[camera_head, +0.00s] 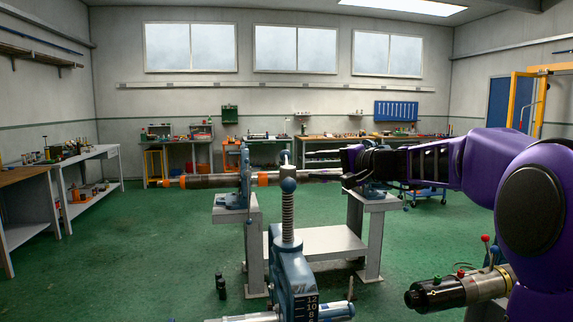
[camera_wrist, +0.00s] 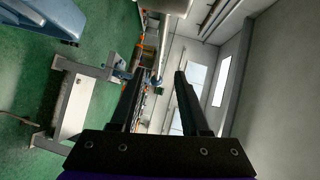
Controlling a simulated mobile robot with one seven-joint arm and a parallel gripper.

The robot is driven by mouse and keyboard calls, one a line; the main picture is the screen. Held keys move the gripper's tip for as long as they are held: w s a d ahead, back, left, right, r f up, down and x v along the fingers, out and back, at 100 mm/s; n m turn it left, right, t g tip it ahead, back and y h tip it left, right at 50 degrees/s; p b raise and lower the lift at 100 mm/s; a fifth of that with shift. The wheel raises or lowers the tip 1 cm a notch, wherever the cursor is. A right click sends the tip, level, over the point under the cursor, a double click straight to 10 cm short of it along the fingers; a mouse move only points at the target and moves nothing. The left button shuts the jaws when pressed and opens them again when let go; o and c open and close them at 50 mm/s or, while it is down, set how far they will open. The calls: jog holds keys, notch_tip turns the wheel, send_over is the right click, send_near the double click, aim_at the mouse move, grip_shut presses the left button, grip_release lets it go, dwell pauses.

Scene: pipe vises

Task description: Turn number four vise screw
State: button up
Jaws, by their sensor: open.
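A blue vise (camera_head: 292,275) with a 12, 10, 8 scale stands closest to the head camera. Its threaded screw (camera_head: 288,215) rises upright, with a blue ball (camera_head: 288,185) and a grey collar near the top. Two more blue vises, one at left (camera_head: 237,188) and one at right (camera_head: 371,186), stand on grey stands behind it. I cannot tell which is number four. My gripper (camera_head: 342,164) is open and empty, reaching in from the right beyond the near screw. In the wrist view its two fingers (camera_wrist: 160,76) are apart with nothing gripped between them; a blue part (camera_wrist: 50,16) shows top left.
A grey pipe (camera_head: 210,181) with orange bands runs level through the left vise. A grey stand (camera_head: 322,240) is below. A black and brass cylinder (camera_head: 452,293) lies at the lower right. Workbenches line the walls; green floor is open at left.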

aim_at(286, 163)
jog(key=p+x, duration=0.1)
jog(key=x, duration=0.9)
jog(key=shift+w+a+p, duration=0.15)
jog(key=shift+p, duration=0.2)
grip_shut()
dwell(0.8)
